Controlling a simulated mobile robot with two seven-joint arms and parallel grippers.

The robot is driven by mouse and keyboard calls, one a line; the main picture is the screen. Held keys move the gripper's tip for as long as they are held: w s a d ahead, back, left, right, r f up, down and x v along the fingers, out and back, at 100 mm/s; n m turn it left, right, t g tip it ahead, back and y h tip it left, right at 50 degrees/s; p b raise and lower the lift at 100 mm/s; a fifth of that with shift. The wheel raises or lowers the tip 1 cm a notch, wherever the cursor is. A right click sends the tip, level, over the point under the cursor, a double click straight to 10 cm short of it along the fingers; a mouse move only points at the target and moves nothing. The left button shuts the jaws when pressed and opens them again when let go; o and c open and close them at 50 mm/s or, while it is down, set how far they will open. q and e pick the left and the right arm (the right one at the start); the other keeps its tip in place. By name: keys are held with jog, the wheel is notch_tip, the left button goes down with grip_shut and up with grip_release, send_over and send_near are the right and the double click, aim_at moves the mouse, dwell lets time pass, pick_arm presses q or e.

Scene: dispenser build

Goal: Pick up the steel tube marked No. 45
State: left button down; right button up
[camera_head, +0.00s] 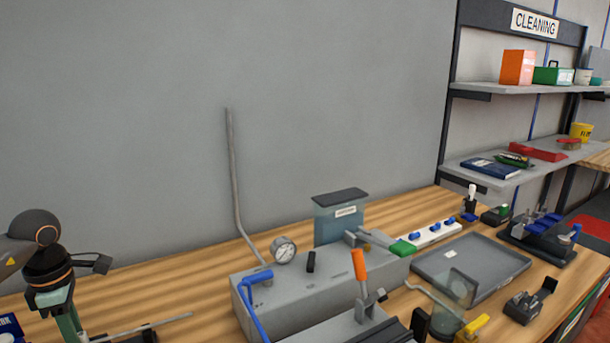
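My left gripper (68,322) points down at the lower left; its fingertips are cut off or too unclear to tell open from shut. A thin straight grey tube (150,325) lies low over the bench to its right, its left end near the gripper; I cannot tell whether they touch. A tall bent grey tube (233,180) rises behind the grey box with the gauge. A short bent tube (430,297) is at the clear cup on the right. No number 45 is readable on any tube. My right gripper is not in view.
A grey tray (480,265) and small fixtures stand to the right. Shelves marked CLEANING (535,23) are at the back right. The wooden bench's back left is mostly clear.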

pick_arm(q)
jog(key=shift+r, duration=0.1)
jog(key=shift+r+p, duration=3.3)
jog(key=shift+r, duration=0.1)
